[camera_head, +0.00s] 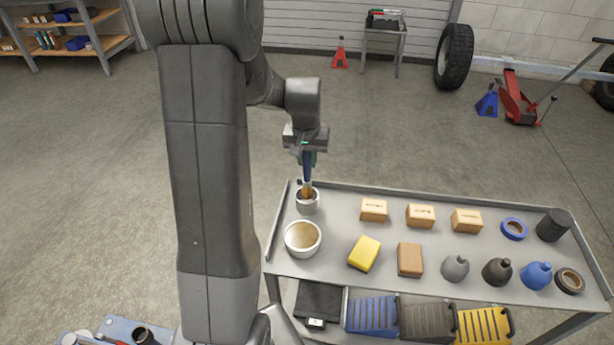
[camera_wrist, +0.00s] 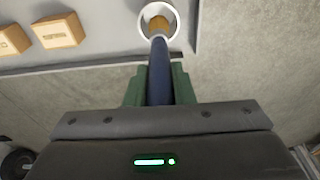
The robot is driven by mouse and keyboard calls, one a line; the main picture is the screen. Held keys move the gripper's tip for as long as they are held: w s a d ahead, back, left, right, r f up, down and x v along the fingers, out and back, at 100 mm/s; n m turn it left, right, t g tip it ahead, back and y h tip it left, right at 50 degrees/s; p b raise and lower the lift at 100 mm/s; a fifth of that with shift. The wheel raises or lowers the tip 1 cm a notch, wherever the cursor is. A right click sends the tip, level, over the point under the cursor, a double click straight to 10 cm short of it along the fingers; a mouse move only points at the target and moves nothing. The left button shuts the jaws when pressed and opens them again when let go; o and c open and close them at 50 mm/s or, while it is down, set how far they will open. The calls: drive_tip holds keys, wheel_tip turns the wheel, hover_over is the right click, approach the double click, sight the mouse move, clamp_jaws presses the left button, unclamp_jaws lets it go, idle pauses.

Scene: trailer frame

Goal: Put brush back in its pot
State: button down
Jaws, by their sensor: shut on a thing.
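A brush (camera_head: 307,178) with a dark blue handle and tan bristles points down from my gripper (camera_head: 308,158). My gripper is shut on the handle, and its green fingers show on both sides of the brush (camera_wrist: 159,72) in the wrist view. The pot (camera_head: 307,204) is a small grey-white cup at the back left of the cart top. The bristle end is at the mouth of the pot (camera_wrist: 143,27), inside its rim as seen in both views. How deep it sits is hidden.
A wide white bowl (camera_head: 303,252) stands just in front of the pot. The grey cart (camera_head: 335,220) also holds small cardboard boxes (camera_head: 420,215), a yellow sponge (camera_head: 364,253), a brown block (camera_head: 410,259), several bottles and tape rolls. The cart's raised left edge is close to the pot.

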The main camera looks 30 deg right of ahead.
sight(307, 171)
drive_tip(key=shift+f, duration=2.15)
drive_tip(key=shift+f+b, duration=0.2)
drive_tip(key=shift+b, duration=0.2)
drive_tip(key=c, duration=1.2)
unclamp_jaws()
drive_tip(key=shift+c, duration=0.2)
drive_tip(key=shift+r, duration=0.1)
wheel_tip(307, 171, up, 12)
drive_tip(key=s+a+p, duration=0.1)
drive_tip(key=shift+s+a+p, duration=0.15)
drive_tip(key=shift+s+p, duration=0.05)
drive_tip(key=shift+p, duration=0.1)
